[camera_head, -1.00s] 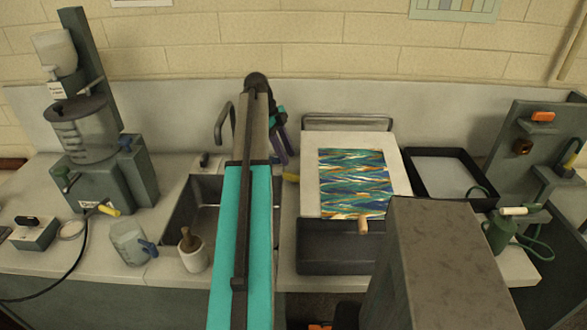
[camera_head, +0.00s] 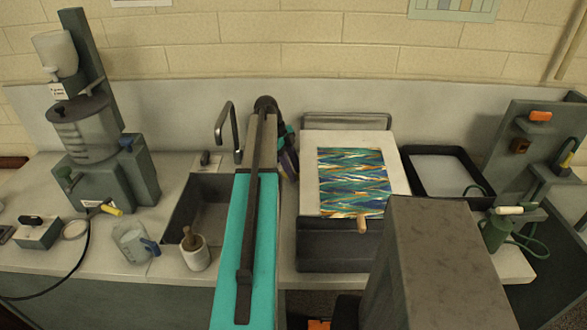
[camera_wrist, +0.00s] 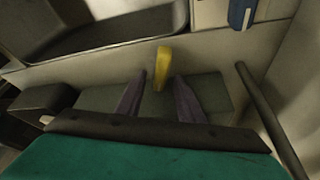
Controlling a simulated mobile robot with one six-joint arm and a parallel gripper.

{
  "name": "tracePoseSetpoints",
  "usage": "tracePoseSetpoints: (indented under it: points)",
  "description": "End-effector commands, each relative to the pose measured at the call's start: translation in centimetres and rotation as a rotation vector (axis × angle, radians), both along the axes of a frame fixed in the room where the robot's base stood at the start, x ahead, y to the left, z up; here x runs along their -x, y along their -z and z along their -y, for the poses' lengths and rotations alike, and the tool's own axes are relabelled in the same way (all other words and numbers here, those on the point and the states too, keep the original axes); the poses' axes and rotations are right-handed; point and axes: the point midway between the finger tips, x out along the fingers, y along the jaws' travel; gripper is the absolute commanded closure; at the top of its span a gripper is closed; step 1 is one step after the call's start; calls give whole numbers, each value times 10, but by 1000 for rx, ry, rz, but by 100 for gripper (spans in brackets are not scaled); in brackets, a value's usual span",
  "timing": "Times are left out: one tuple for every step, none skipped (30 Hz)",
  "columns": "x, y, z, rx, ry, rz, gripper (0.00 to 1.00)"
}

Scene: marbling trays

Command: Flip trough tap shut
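The trough tap's yellow lever (camera_wrist: 162,68) shows in the wrist view, just ahead of my gripper (camera_wrist: 158,78). My two purple fingers are open, one on each side of the lever's lower end, with gaps showing between; I see no contact. In the head view my gripper (camera_head: 289,158) is beside the upper left of the dark trough (camera_head: 338,250), partly behind my arm. The lever is hidden there. A pale board with marbled paper (camera_head: 354,182) lies over the trough.
A sink (camera_head: 207,215) with a curved faucet (camera_head: 221,125) lies left of my arm. A mortar with pestle (camera_head: 196,257) and a jug (camera_head: 130,241) stand left. A black tray (camera_head: 480,186) is right of the trough. A dark rod (camera_wrist: 268,115) stands right of my fingers in the wrist view.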

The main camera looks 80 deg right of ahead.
Motion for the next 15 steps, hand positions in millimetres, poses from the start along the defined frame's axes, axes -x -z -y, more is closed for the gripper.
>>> tracePoseSetpoints:
  points:
    - [0, 0, 0, 0, 0, 0, 66]
    - [0, 0, 0, 0, 0, 0, 66]
    - [0, 0, 0, 0, -1, 0, 67]
    - [0, 0, 0, 0, -1, 0, 72]
    - [-1, 0, 0, 0, -1, 0, 77]
    - [-1, 0, 0, 0, -1, 0, 84]
    - [-1, 0, 0, 0, -1, 0, 89]
    - [-1, 0, 0, 0, -1, 0, 94]
    - [-1, 0, 0, 0, -1, 0, 100]
    - [-1, 0, 0, 0, -1, 0, 100]
    - [-1, 0, 0, 0, -1, 0, 100]
    - [-1, 0, 0, -1, -2, 0, 100]
    - [-1, 0, 0, 0, -3, 0, 100]
    - [-1, 0, 0, 0, -5, 0, 100]
    - [-1, 0, 0, 0, -12, 0, 100]
